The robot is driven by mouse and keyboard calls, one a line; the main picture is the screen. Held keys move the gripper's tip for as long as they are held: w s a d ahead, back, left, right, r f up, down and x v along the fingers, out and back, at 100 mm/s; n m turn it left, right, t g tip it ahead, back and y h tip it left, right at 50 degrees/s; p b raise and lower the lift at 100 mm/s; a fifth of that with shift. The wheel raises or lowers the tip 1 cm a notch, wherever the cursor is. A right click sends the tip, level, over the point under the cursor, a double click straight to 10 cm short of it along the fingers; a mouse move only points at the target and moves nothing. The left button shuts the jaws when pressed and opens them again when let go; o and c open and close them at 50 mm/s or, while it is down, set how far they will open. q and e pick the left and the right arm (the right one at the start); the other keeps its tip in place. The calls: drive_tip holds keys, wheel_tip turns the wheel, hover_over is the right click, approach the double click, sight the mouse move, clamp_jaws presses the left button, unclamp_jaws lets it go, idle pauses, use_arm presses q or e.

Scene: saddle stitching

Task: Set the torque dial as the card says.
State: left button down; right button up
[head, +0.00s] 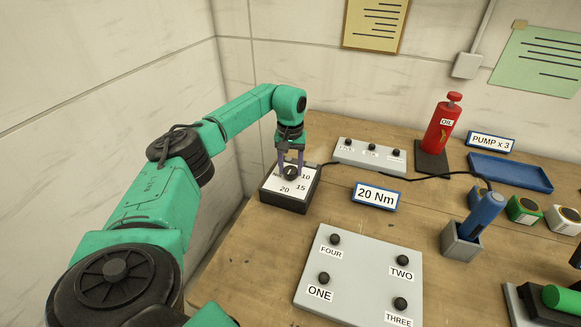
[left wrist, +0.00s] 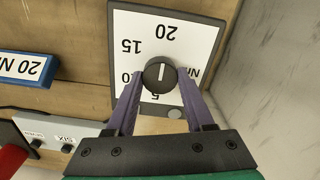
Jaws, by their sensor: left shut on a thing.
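The torque dial is a black round knob (left wrist: 159,75) on a white-faced dark box (head: 287,205), marked 5, 10, 15, 20 and Nm. In the left wrist view, the knob's white line lies along the direction of the 20; which end is the pointer is hard to tell. The card (head: 375,196), blue-edged, reads "20 Nm" and stands right of the box. My left gripper (head: 291,164) points down over the box, shut on the knob, with a purple finger on each side. My right gripper is not in view.
A grey panel with several labelled buttons (head: 360,275) lies in front. A smaller button panel (head: 369,154) is behind. A black cable runs to a blue tool (head: 485,212) in a grey holder. A red oil can (head: 442,125) and blue tray (head: 510,172) are at right.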

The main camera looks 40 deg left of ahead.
sight(291, 170)
use_arm(q)
drive_tip(key=shift+c, duration=1.4)
unclamp_jaws()
drive_tip(key=shift+r, duration=0.15)
drive_tip(key=shift+r, duration=0.35)
wheel_tip(291, 170, up, 14)
drive_tip(key=b, duration=0.2)
drive_tip(key=shift+f, duration=0.2)
